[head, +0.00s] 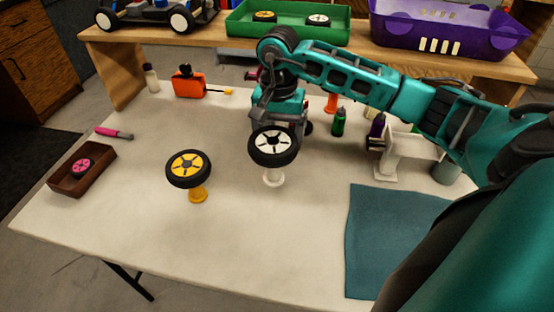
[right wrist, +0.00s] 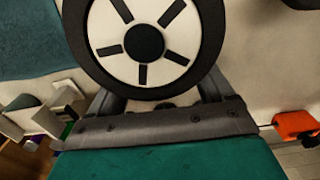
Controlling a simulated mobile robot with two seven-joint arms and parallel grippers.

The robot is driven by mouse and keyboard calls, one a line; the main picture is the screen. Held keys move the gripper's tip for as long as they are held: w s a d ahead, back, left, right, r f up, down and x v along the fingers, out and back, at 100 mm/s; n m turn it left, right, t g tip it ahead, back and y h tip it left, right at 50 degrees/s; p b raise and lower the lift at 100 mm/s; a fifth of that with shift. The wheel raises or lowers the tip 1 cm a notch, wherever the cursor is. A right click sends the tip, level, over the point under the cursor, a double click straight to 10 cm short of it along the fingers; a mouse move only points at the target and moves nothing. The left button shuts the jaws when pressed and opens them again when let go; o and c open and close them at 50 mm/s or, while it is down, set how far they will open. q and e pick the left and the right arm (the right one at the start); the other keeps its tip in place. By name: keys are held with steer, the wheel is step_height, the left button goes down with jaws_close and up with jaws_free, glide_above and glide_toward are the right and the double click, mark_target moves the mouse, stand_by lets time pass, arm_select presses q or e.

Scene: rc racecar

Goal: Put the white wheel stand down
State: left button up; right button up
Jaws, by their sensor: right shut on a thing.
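The white wheel stand (head: 273,177) is upright near the middle of the table, with a black-tyred, white-hubbed wheel (head: 274,146) on top. In the head view, my right gripper (head: 275,128) reaches it from behind. In the right wrist view, its fingers go under the wheel (right wrist: 145,42) on both sides, and the fingertips are hidden. The gripper is shut on the stand, whose stem is mostly hidden by the wheel. I cannot tell whether the stand's base touches the table. My left gripper is not in view.
A yellow wheel stand (head: 197,195) with a yellow-hubbed wheel (head: 188,166) stands to the left. A brown tray (head: 66,186) holds a pink-hubbed wheel. A teal mat (head: 390,235) lies right. A shelf (head: 210,42) spans the back. The table front is clear.

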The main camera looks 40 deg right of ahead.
steer(key=shift+f, duration=3.55)
steer(key=shift+f+b, duration=0.15)
steer(key=shift+b, duration=0.15)
steer(key=o, duration=1)
